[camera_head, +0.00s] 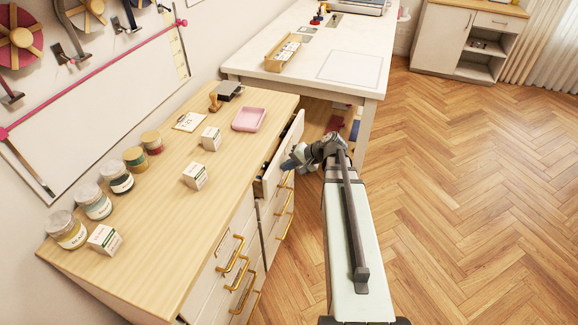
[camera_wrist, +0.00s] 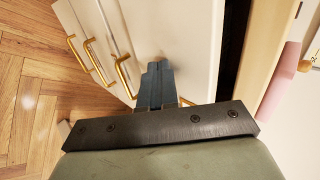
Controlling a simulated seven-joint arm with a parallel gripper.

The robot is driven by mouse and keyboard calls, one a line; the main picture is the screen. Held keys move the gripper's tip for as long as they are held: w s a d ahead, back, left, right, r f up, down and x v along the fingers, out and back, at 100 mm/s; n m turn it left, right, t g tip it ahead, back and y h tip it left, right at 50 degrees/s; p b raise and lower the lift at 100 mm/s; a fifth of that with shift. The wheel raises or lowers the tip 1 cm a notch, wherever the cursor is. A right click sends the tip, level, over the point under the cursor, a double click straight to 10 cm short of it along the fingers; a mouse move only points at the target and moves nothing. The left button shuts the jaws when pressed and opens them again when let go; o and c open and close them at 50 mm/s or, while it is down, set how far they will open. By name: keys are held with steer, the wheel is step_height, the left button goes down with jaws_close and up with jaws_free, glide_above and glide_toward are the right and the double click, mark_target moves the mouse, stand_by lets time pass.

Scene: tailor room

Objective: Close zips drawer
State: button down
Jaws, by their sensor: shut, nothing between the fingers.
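The open drawer (camera_head: 287,148) is the top one in the far column of the wooden-topped cabinet. Its white front stands out from the cabinet, and dark contents show inside. I cannot read a label on it. My gripper (camera_head: 287,164) is at the outer side of this drawer front, its fingers shut and empty. In the wrist view, the shut fingers (camera_wrist: 158,68) lie over the white drawer front (camera_wrist: 185,32), with a dark gap between the front and the cabinet top. I cannot tell whether the fingertips touch the front. The drawer's handle is mostly hidden.
Brass handles (camera_head: 240,277) stick out from the drawers below and nearer. The cabinet top (camera_head: 160,218) holds jars, small white boxes and a pink tray (camera_head: 249,119). A white table (camera_head: 335,45) stands beyond. The wooden floor (camera_head: 470,190) to the right is clear.

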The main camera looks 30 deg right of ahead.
steer(key=shift+w+a, duration=1.65)
steer(key=s+d, duration=0.3)
glide_toward(280, 160)
steer(key=shift+s+d+f, duration=1)
steer(key=shift+d, duration=0.15)
